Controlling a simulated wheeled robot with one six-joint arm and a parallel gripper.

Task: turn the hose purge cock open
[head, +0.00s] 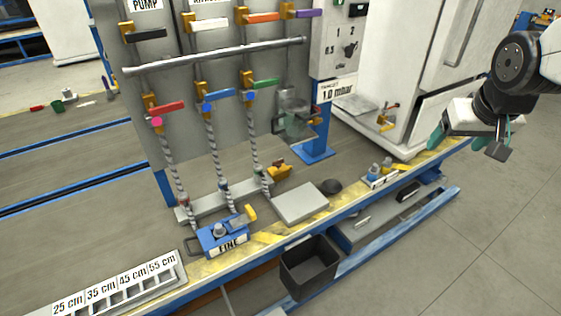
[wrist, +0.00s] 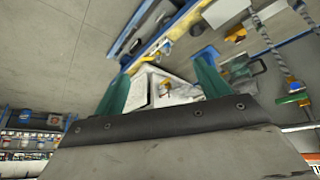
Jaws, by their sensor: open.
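No label marks the purge cock, so I cannot tell which handle it is. In the head view a blue block marked LINE (head: 222,238) with a yellow lever (head: 243,216) sits on the bench's front edge. A yellow fitting (head: 279,170) stands behind it on the bench. Hoses (head: 212,150) hang from valves with red (head: 167,106), blue (head: 217,98) and green (head: 263,84) handles. A small brass cock (head: 386,117) is on the white cabinet. My gripper (head: 462,142) is open and empty at the right, apart from all these. Its two green fingers show in the wrist view (wrist: 165,65).
A grey plate (head: 301,203) and a dark dome (head: 330,186) lie on the bench. A black bin (head: 309,266) hangs at its front. A length rack (head: 120,284) is at lower left. The white cabinet (head: 410,60) stands behind my gripper. The floor at right is clear.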

